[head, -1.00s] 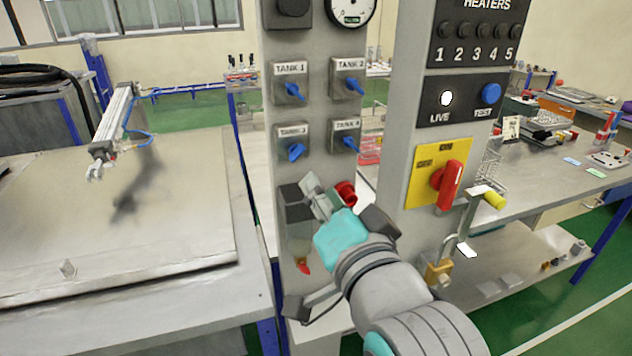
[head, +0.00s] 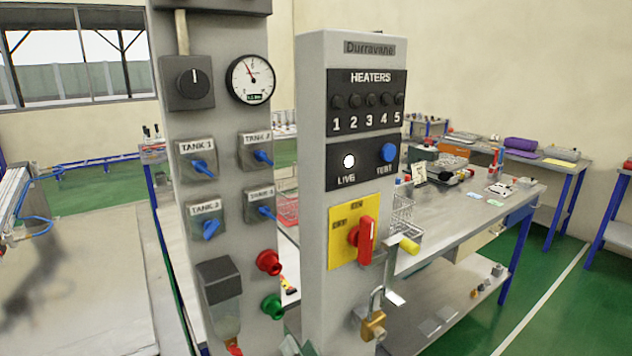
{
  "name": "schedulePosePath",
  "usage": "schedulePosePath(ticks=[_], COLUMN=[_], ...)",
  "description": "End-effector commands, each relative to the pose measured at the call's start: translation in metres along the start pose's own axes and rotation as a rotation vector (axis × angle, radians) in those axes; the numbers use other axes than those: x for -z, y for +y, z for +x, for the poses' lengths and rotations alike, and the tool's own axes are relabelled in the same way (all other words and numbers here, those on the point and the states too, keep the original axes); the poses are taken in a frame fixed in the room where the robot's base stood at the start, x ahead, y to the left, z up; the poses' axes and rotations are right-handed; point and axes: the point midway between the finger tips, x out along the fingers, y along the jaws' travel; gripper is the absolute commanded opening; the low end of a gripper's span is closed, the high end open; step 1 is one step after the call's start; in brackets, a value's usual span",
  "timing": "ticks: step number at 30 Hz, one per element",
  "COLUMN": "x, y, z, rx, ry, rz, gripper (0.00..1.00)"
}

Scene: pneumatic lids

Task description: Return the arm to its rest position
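My arm is almost wholly out of the head view. Only small grey-green pieces, which look like the tips of my gripper (head: 297,346), show at the bottom edge between the two panels. Whether they are open or shut cannot be made out. The left panel (head: 225,120) carries a black knob (head: 193,82), a round gauge (head: 250,79) and several blue tank valves. A red button (head: 268,262) and a green button (head: 271,307) sit low on its right side. The right panel (head: 318,200) carries the heater controls and a red rotary switch (head: 363,240) on a yellow plate.
A workbench (head: 470,225) with parts stands behind at right. A flat metal lid (head: 90,300) with a cylinder (head: 12,195) lies at left. Green floor is open at right.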

Motion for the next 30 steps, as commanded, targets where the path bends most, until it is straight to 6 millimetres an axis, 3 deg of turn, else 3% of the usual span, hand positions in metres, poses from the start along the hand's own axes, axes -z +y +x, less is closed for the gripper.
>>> schedulePosePath(ticks=[1, 6, 15, 21, 30], x=[-0.011, -0.037, -0.082, -0.107, -0.141], y=[0.017, 0.062, 0.129, 0.162, 0.192], z=[-0.007, -0.032, -0.093, -0.142, -0.226], rx=[-0.023, -0.078, -0.174, -0.239, -0.331], ry=[-0.002, 0.009, 0.018, 0.017, 0.003], rz=[-0.014, -0.071, -0.173, -0.244, -0.35], gripper=[0.31, 0.31, 0.31, 0.31, 0.31])
